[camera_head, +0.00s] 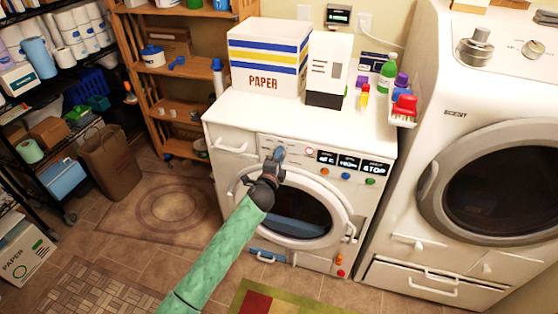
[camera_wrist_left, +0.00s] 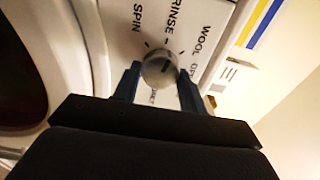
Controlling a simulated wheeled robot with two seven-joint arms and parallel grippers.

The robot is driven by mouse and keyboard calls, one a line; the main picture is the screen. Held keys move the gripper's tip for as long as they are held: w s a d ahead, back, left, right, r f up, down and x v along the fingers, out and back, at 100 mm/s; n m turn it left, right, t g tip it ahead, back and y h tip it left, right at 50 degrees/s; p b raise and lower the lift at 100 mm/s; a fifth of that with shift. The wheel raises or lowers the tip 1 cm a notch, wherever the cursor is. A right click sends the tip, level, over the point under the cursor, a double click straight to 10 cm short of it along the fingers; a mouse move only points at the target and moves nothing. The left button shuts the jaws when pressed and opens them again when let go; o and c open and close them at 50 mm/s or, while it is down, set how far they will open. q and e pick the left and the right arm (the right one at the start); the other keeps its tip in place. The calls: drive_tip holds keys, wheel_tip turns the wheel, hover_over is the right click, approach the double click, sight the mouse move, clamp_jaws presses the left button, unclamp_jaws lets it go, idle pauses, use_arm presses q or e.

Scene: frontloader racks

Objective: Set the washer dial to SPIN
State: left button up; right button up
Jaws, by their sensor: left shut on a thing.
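The washer (camera_head: 240,175) is the white front-loader in the middle of the head view, with a round door below its control panel. Its dial (camera_wrist_left: 160,68) is a grey round knob in the wrist view, with the labels SPIN, RINSE and WOOL around it; other labels are partly hidden. My left gripper (camera_head: 278,156) is at the left part of the panel. In the wrist view its two dark blue fingers (camera_wrist_left: 158,80) are shut on the dial, one on each side. A dark line on the knob seems to point near RINSE, but I cannot tell exactly. My right gripper is not in view.
A PAPER box (camera_head: 268,60), a white carton (camera_head: 328,65) and several bottles stand on the washer. A second machine (camera_head: 440,90) stands close on the right. A wooden shelf (camera_head: 155,80) is behind left. The floor left of the washer is open.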

use_arm(q)
drive_tip(key=n, duration=1.1)
drive_tip(key=shift+a+r, duration=0.15)
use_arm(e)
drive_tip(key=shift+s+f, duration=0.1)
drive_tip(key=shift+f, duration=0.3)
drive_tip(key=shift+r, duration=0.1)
use_arm(q)
drive_tip(key=o, duration=1)
drive_tip(key=shift+c, duration=0.2)
